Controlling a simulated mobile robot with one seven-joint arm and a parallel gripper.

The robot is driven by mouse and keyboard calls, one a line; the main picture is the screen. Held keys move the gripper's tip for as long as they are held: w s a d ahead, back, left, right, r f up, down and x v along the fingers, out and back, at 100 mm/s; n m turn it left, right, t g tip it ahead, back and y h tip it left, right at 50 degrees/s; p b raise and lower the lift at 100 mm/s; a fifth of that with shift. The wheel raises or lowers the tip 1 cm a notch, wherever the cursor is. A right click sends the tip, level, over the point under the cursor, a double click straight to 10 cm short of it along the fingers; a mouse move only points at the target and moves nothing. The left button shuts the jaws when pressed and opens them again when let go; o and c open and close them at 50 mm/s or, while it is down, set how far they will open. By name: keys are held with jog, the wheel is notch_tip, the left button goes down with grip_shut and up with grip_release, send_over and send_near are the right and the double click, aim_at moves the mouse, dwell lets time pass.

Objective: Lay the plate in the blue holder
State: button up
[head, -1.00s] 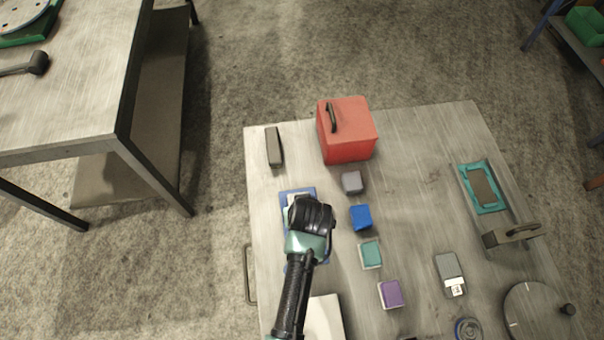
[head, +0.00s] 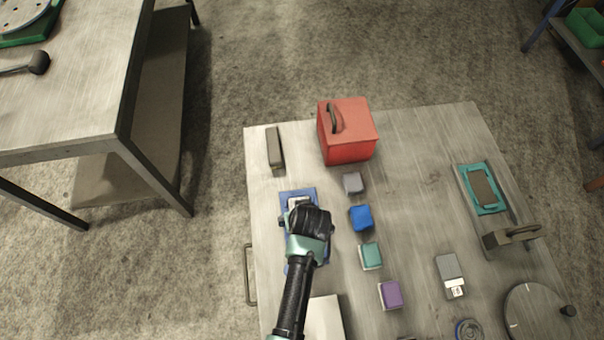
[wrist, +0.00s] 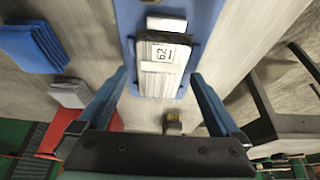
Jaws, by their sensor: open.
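The blue holder (head: 285,203) lies flat on the left part of the metal table, partly hidden by my gripper in the head view. It also shows in the wrist view (wrist: 205,22). The plate (wrist: 146,82), grey with a white label reading 62, lies over the blue holder. My gripper (wrist: 160,78) is open, with one finger on either side of the plate and a visible gap to each.
A red box with a black handle (head: 348,140) stands behind. A dark upright block (head: 274,148) stands at the back left. Grey, blue (head: 361,218), teal (head: 371,256) and purple (head: 390,295) blocks line the right side. A teal holder (head: 490,206) lies further right.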

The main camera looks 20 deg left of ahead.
jog(key=shift+r, duration=0.3)
jog(key=v, duration=1.1)
jog(key=shift+r, duration=0.35)
jog(key=shift+d, duration=0.1)
